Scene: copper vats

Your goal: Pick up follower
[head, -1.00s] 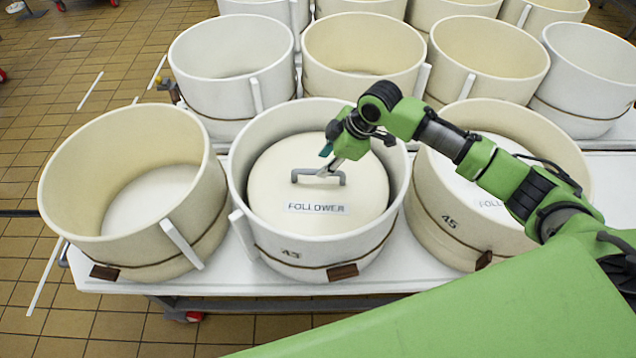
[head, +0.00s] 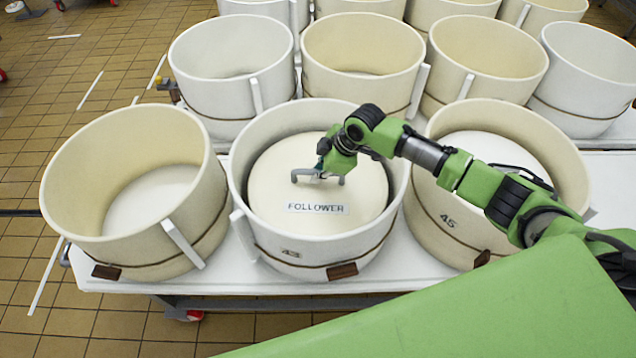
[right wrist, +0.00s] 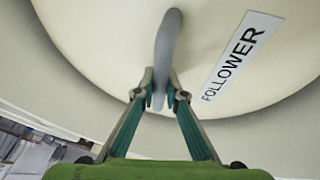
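The follower (head: 320,194) is a round cream lid with a grey bar handle (head: 302,177) and a "FOLLOWER" label. It sits inside the front middle vat (head: 290,242), below the rim. The follower's surface (right wrist: 110,50) fills much of that view. My left gripper is in no view.
An open, empty vat (head: 75,215) stands to the left. Another vat (head: 425,222) with a white disc (head: 470,150) inside stands to the right, under my right arm. More vats (head: 225,75) stand behind. All front vats rest on a white table (head: 110,284).

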